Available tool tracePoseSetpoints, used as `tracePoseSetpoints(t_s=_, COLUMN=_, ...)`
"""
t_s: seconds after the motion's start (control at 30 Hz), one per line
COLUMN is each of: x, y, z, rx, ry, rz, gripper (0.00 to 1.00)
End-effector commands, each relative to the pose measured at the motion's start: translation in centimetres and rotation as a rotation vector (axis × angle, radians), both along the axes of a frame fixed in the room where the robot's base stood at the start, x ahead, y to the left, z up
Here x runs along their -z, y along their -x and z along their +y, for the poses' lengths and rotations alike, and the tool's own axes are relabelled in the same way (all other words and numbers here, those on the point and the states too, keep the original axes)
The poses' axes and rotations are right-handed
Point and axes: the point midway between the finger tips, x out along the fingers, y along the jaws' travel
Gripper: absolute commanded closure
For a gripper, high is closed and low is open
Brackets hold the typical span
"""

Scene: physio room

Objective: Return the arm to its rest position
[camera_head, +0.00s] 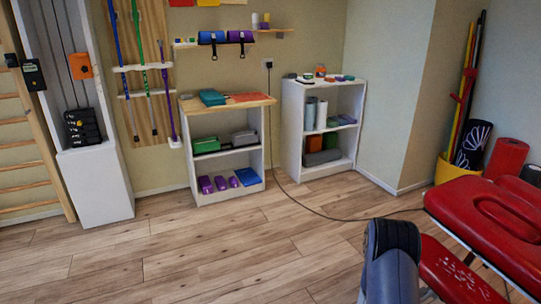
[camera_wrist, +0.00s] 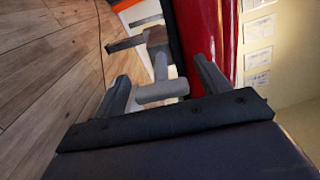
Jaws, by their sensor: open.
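My gripper (camera_wrist: 163,85) shows in the wrist view with its two dark fingers apart and nothing between them that it grips. Behind the fingers is a grey T-shaped piece (camera_wrist: 160,92), apart from them as far as I can tell. In the head view a dark blue and grey part of my arm (camera_head: 392,262) stands at the bottom right, in front of the red treatment table (camera_head: 495,215). The fingers themselves do not show in the head view.
Two white shelf units (camera_head: 226,194) and (camera_head: 294,130) stand along the back wall with boxes and rolls. A dark cable (camera_head: 335,216) runs across the wooden floor. A yellow bin (camera_head: 450,172) stands at the right. The floor (camera_head: 200,255) at left and centre is clear.

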Motion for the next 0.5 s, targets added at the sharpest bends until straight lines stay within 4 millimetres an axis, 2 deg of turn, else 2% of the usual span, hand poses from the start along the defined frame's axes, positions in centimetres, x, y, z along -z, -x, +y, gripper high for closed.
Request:
tracePoseSetpoints(t_s=0.17, x=-0.03, y=-0.29, z=-0.73, rx=0.000, ry=0.000, rz=0.000, gripper=0.29)
tracePoseSetpoints(t_s=0.5, x=-0.03, y=-0.25, z=-0.58, rx=-0.001, ry=-0.001, rz=-0.002, gripper=0.29)
